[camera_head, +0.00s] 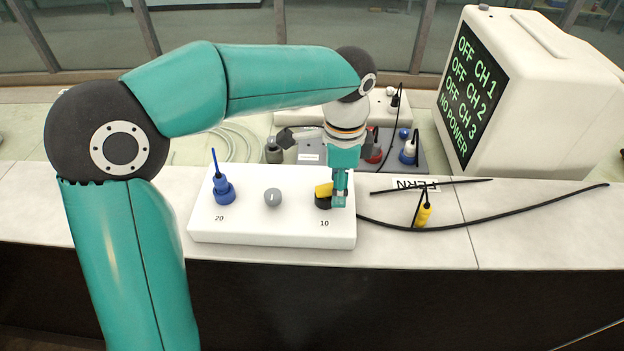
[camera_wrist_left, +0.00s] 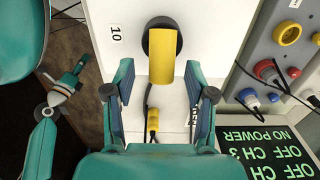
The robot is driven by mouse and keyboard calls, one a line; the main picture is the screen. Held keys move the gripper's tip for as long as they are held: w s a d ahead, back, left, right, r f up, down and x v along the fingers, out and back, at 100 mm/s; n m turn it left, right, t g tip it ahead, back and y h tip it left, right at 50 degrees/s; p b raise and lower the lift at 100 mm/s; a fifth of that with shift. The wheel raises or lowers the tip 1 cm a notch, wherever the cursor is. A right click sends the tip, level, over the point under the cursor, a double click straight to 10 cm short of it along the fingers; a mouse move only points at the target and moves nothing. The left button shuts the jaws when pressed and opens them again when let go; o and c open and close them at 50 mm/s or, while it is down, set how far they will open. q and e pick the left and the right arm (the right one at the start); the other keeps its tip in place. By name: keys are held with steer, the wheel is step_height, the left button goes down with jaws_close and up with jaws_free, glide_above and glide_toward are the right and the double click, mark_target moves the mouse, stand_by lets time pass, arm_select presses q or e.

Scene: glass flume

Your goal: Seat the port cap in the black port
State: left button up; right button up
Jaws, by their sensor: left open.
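A yellow cylindrical cap (camera_wrist_left: 164,58), which I take for the port cap, stands at the black port (camera_wrist_left: 158,22) beside the label 10. In the head view the yellow cap (camera_head: 323,189) shows above the black port (camera_head: 321,202), partly hidden by my left gripper (camera_head: 339,197). In the left wrist view my left gripper (camera_wrist_left: 167,84) is open, with a finger on each side of the cap and gaps visible. Whether the cap is fully down cannot be told. My right gripper (camera_wrist_left: 71,74) shows small at the left of the wrist view; its jaw state is unclear.
The white block (camera_head: 288,235) also bears a blue plug (camera_head: 223,189) and a grey knob (camera_head: 272,197). A yellow plug (camera_head: 424,214) with black cable lies to the right. A monitor (camera_head: 530,85) reading NO POWER and a grey panel (camera_head: 310,154) stand behind.

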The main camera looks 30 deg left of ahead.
arm_select(q)
steer(key=c, duration=1)
